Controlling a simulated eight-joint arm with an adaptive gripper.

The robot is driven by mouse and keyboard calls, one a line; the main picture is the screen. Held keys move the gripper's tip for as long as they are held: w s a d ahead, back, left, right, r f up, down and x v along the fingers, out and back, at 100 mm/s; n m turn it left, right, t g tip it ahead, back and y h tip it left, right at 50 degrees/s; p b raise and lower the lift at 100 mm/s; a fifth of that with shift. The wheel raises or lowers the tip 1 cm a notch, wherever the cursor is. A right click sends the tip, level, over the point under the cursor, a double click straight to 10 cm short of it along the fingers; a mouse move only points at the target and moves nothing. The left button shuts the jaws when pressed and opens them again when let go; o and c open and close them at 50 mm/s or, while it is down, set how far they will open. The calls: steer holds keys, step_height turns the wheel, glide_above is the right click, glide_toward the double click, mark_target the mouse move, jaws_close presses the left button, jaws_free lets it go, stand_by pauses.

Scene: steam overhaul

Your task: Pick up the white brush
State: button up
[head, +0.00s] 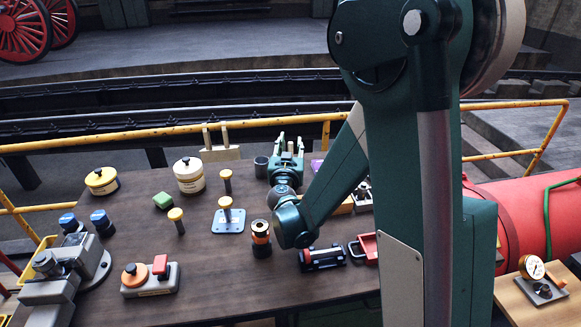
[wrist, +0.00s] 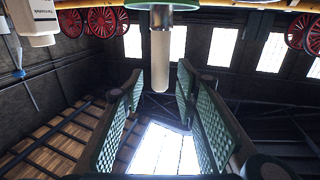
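My gripper (head: 287,143) is at the back of the table in the head view, its fingers pointing away from me. In the wrist view my gripper (wrist: 158,105) is open, its two green-lined fingers wide apart with nothing held. A pale, round-ended cylinder (wrist: 160,62), possibly the white brush's handle, shows between and beyond the fingers, joined to a green and grey round piece. I cannot surely pick out the brush in the head view; my arm and gripper hide part of the back right of the table.
A grey cup (head: 261,166) stands just left of my gripper. A pale wooden holder (head: 221,154) with two uprights and a cream canister (head: 189,177) are further left. Yellow-topped posts, a black-and-orange cylinder (head: 261,240) and a red tray (head: 368,246) stand nearer. A yellow rail (head: 120,136) runs behind.

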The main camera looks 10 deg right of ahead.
jaws_close()
steer(key=shift+r, duration=0.1)
stand_by(0.4)
steer(key=shift+r+p, duration=1.3)
steer(key=shift+r, duration=3.85)
steer(key=shift+r+p, duration=0.75)
steer(key=shift+p, duration=0.2)
